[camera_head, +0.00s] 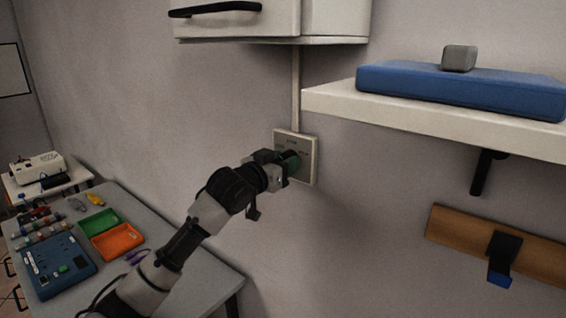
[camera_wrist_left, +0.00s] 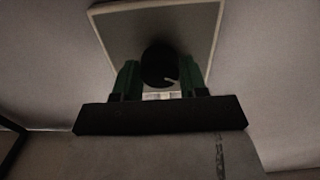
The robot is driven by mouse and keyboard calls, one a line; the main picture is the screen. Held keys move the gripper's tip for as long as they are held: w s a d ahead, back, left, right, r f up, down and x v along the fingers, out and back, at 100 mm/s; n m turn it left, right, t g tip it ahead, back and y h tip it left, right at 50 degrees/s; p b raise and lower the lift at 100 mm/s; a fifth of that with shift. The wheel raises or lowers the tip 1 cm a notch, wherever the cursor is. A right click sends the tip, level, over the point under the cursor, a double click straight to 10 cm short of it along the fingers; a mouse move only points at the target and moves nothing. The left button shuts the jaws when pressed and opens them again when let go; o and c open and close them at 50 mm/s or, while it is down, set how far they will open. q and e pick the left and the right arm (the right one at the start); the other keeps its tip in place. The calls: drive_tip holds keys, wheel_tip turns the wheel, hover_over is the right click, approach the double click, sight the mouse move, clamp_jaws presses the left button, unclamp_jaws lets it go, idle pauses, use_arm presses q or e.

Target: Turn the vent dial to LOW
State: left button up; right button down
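The vent panel (camera_head: 310,155) is a pale square plate on the wall, below the white cabinet. In the left wrist view the plate (camera_wrist_left: 115,28) fills the top middle. The vent dial (camera_wrist_left: 158,62) is a dark round knob with a small white mark at its lower right. My left gripper (camera_head: 288,160) is at the panel and hides most of the dial in the head view. In the left wrist view its two green fingers (camera_wrist_left: 158,78) are on both sides of the dial, close against it. I cannot read the panel's labels. My right gripper is not in view.
A white cabinet (camera_head: 240,22) hangs above the panel. A white shelf (camera_head: 400,112) with a blue case (camera_head: 450,90) juts out at right. A wooden rail (camera_head: 540,248) is lower right. A grey table (camera_head: 195,285) with trays and a blue box stands lower left.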

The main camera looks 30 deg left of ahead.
use_arm(q)
drive_tip(key=shift+c, duration=0.6)
drive_tip(key=shift+m, duration=0.4)
drive_tip(key=shift+m+p, duration=1.95)
drive_tip(key=shift+m, duration=3.55)
